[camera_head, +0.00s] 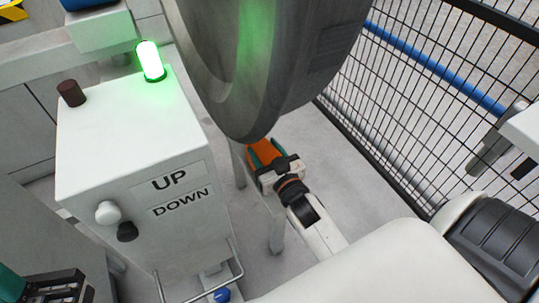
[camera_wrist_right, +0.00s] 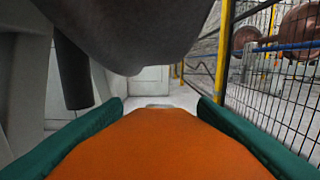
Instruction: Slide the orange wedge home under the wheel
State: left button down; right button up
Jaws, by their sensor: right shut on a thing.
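The orange wedge (camera_head: 261,149) lies at the lower edge of the large grey wheel (camera_head: 285,88), partly hidden by the wheel in the head view. My right gripper (camera_head: 266,157) is shut on the wedge, its teal fingers on either side. In the right wrist view the wedge (camera_wrist_right: 150,150) fills the lower middle between the teal fingers, and the wheel (camera_wrist_right: 140,35) hangs above and ahead of its far end. I cannot tell whether wedge and wheel touch. My left gripper (camera_head: 50,289) is at the lower left corner of the head view, partly cut off, its fingers unclear.
A white control box (camera_head: 130,150) marked UP and DOWN, with a lit green lamp (camera_head: 150,61), stands left of the wheel. A black mesh fence (camera_head: 430,100) runs along the right. Grey posts (camera_head: 275,225) stand near my right gripper. Floor between gripper and fence is clear.

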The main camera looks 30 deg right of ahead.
aim_at(259, 144)
jog(key=shift+w+d+r, duration=0.1)
jog(key=shift+w+r, duration=0.05)
jog(key=shift+w, duration=1.6)
jog(key=shift+w+d, duration=0.1)
jog(key=shift+w, duration=1.3)
jog(key=o, duration=1.4)
jog(key=shift+f, duration=0.25)
jog(key=shift+s, duration=0.15)
